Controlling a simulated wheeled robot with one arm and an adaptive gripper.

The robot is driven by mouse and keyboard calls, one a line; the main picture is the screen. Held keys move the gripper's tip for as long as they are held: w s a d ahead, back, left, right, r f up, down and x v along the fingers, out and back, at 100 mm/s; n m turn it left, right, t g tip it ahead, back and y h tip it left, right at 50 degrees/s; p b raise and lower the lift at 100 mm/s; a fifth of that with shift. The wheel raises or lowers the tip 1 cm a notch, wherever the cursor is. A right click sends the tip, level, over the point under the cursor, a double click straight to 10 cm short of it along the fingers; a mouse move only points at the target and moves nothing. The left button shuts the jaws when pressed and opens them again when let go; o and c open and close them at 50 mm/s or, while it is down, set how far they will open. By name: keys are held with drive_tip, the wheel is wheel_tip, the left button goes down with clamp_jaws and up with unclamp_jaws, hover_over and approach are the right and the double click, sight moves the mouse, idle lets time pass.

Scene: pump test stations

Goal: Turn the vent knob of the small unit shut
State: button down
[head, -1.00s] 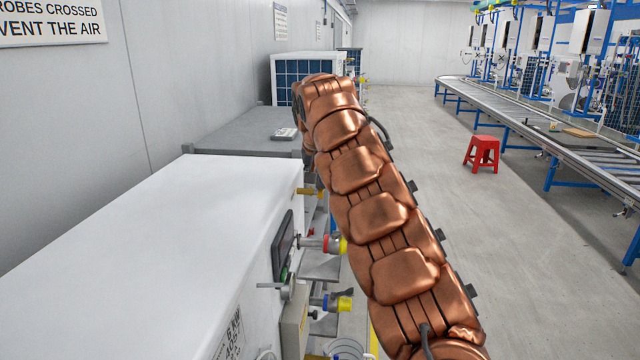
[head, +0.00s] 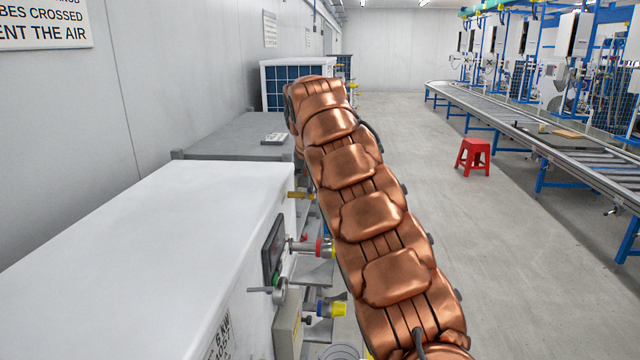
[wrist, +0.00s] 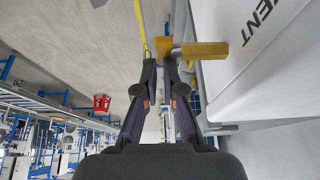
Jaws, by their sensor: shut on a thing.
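The small unit is probably the white box (head: 150,220) in the left foreground of the head view, with a yellow fitting (head: 300,195) at its far side. In the wrist view a white unit wall (wrist: 255,70) carries the word VENT. In the head view my copper-coloured arm hides the gripper and the knob.
Red-ringed (head: 322,248) and yellow-ringed (head: 340,306) fittings and a lever (head: 268,290) stick out from the box's side. A grey cabinet (head: 235,135) stands behind it. A red stool (head: 473,157) and a roller conveyor (head: 540,140) are right, with open floor between.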

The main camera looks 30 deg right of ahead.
drive_tip(key=shift+a+f, duration=0.2)
drive_tip(key=shift+f, duration=0.5)
drive_tip(key=shift+s+a+f+g+b, duration=0.3)
drive_tip(key=shift+s+a+f+b, duration=0.1)
drive_tip(key=shift+f+b, duration=0.3)
drive_tip(key=shift+s+a+r, duration=0.1)
drive_tip(key=shift+a+r, duration=0.05)
drive_tip(key=shift+r, duration=0.55)
wheel_tip(320, 180, up, 9)
drive_tip(key=s, duration=0.2)
drive_tip(key=shift+s+a+f+t, duration=0.15)
drive_tip(key=shift+a+f+t, duration=0.1)
drive_tip(key=shift+t, duration=0.15)
drive_tip(key=shift+r, duration=0.1)
drive_tip(key=shift+d, duration=0.1)
